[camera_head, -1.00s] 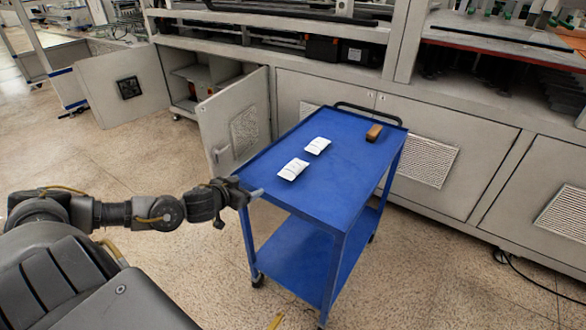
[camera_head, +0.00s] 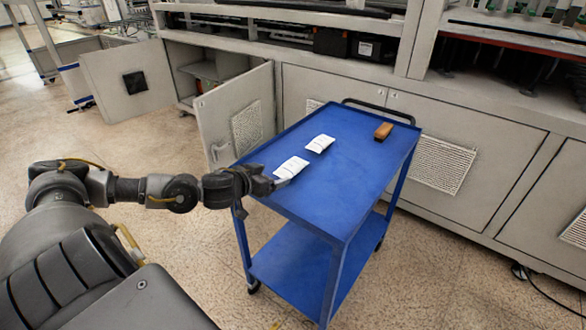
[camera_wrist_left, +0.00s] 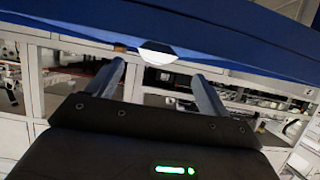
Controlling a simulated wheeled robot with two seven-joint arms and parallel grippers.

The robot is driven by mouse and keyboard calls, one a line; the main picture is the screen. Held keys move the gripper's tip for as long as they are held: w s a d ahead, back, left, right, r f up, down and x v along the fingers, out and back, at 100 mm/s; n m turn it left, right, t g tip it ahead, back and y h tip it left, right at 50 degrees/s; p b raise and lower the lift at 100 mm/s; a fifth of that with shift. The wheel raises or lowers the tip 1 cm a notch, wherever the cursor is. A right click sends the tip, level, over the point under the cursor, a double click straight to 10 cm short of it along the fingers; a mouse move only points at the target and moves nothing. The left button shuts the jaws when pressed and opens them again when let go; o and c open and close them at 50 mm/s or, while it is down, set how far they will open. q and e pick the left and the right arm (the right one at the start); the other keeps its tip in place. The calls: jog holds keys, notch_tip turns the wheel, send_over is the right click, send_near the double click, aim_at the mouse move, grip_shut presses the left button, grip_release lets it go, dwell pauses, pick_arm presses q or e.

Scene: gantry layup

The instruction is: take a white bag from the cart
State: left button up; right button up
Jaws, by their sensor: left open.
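Two small white bags lie flat on the top of the blue cart (camera_head: 340,205). The nearer white bag (camera_head: 293,167) is closest to my left gripper (camera_head: 283,182). The farther white bag (camera_head: 320,143) lies behind it and to the right. My left gripper is open, with its fingertips at the cart's left edge, very close to the nearer bag's near side; I cannot tell whether they touch it. In the left wrist view, the two fingers (camera_wrist_left: 160,72) stand apart with a white bag (camera_wrist_left: 157,53) showing beyond and between them. My right gripper is not in view.
A brown block (camera_head: 383,131) sits at the cart's far end by the black handle (camera_head: 379,112). Grey cabinets (camera_head: 345,95) stand behind the cart, with an open door (camera_head: 236,113) near its left side. The near half of the cart top is clear.

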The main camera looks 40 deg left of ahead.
aim_at(283, 172)
pick_arm(q)
jog(key=shift+d+x, duration=0.15)
jog(key=shift+x, duration=1.7)
jog(key=shift+d+x, duration=0.1)
jog(key=shift+x, duration=1.75)
jog(key=shift+s, duration=0.1)
jog(key=c, duration=1.1)
